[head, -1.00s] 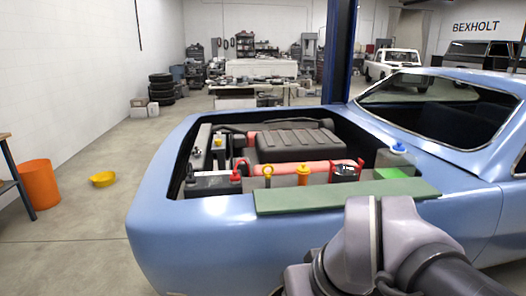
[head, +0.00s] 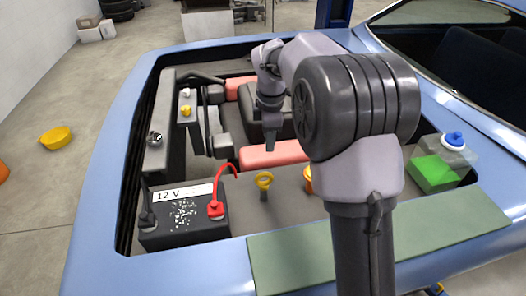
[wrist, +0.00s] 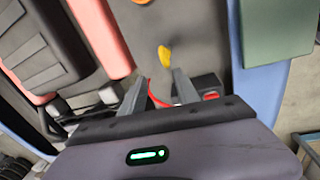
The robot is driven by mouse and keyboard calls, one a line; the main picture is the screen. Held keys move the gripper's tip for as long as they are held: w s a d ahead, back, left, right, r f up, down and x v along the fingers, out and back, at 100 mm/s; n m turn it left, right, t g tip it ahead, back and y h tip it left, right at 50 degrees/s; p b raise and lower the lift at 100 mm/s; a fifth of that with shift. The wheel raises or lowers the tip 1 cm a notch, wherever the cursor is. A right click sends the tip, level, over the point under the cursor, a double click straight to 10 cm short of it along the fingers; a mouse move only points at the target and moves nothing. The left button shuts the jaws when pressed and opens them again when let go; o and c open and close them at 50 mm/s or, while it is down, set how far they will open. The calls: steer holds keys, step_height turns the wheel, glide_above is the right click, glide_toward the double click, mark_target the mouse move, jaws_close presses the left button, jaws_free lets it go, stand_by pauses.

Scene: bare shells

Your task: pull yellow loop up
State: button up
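The yellow loop (head: 264,181) stands upright on a short dark stem in the engine bay, right of the battery. It also shows in the wrist view (wrist: 165,56), just beyond the fingertips. My gripper (head: 270,143) hangs over the engine bay, fingers pointing down, and appears behind and above the loop in the head view. In the wrist view my gripper (wrist: 159,77) has its two fingers apart with nothing between the tips. The loop looks clear of both fingers.
The battery (head: 184,218) with its red clamp (head: 215,208) and red cable is left of the loop. An orange cap (head: 308,180) is close on the right, partly behind my arm. A green pad (head: 290,262) lies on the front fender. A blue-capped reservoir (head: 440,163) is further right.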

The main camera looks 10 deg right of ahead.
mark_target(268, 173)
steer(key=f+b, duration=0.2)
steer(key=f, duration=0.3)
steer(key=w+f+b, duration=0.1)
steer(key=f+b, duration=0.1)
steer(key=f, duration=0.4)
steer(key=w+f+b, duration=0.1)
steer(key=f+b, duration=0.1)
steer(key=f, duration=0.4)
steer(key=shift+d, duration=0.15)
steer(key=shift+r, duration=0.1)
jaws_close()
stand_by(0.3)
